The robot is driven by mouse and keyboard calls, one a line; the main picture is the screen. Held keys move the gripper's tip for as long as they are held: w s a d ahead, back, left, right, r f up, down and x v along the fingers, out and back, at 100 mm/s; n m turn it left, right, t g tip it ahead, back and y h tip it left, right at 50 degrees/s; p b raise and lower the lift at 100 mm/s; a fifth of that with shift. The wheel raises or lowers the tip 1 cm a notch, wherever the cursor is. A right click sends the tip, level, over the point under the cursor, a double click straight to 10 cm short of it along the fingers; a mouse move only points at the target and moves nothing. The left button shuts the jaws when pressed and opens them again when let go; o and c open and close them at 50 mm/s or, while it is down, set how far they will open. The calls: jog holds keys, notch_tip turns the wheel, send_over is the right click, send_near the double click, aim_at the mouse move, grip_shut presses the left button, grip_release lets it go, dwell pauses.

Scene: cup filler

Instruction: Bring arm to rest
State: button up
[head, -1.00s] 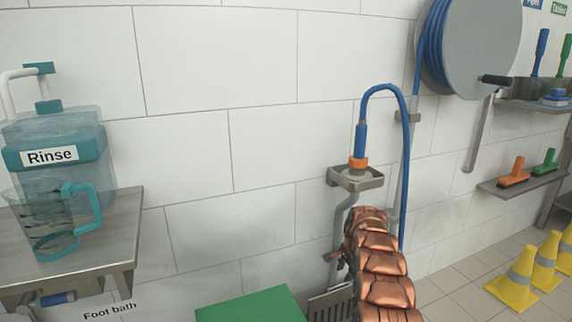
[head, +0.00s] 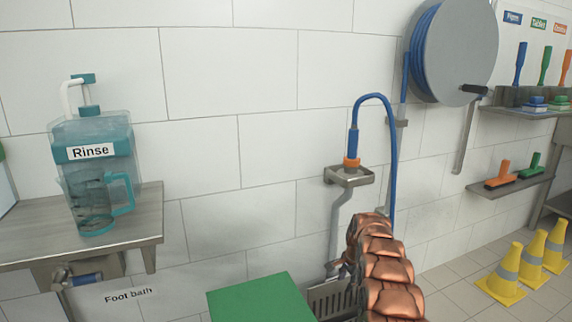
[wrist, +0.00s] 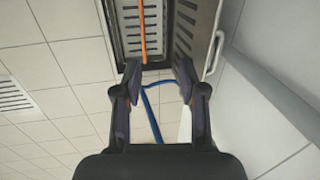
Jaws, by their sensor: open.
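My gripper (wrist: 160,82) is open in the wrist view, with its two dark fingers apart and nothing between them. Beyond the fingers are a tiled floor, a blue hose and an orange strip over a slotted metal channel. In the head view my copper-coloured segmented arm reaches down at the lower middle, in front of the wall. My gripper cannot be made out clearly there.
A steel counter (head: 150,215) at left holds a teal Rinse container (head: 100,135) and a clear jug (head: 92,205). A green box top (head: 260,298) lies left of my arm. A blue hose (head: 392,150) hangs behind it. Yellow cones (head: 505,275) stand at right.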

jog(key=s+a+r+n+g+p, duration=0.1)
jog(key=s+a+r+n+p, duration=0.15)
jog(key=s+r+p, duration=0.85)
jog(key=s+a+r+n+y+p, duration=0.1)
jog(key=s+a+r+n, duration=0.35)
jog(key=r, duration=1.15)
jog(key=s+r+n+g+p, duration=0.1)
jog(key=s+r+p, duration=0.6)
jog(key=s+r, duration=0.5)
jog(key=s+d+r+n+p, duration=0.1)
jog(key=s+r+p, duration=0.4)
jog(key=s, duration=0.6)
jog(key=s+d+r+n+g+h+p, duration=0.1)
jog(key=s+r+n+p, duration=0.1)
jog(key=s+r+p, duration=0.4)
jog(key=s+d+r+n+h+p, duration=0.1)
jog(key=s+r+p, duration=0.4)
jog(key=s, duration=1.2)
notch_tip(320, 180, up, 3)
jog(key=shift+d+n+g, duration=0.4)
jog(key=shift+d+n, duration=0.05)
jog(key=shift+n, duration=0.05)
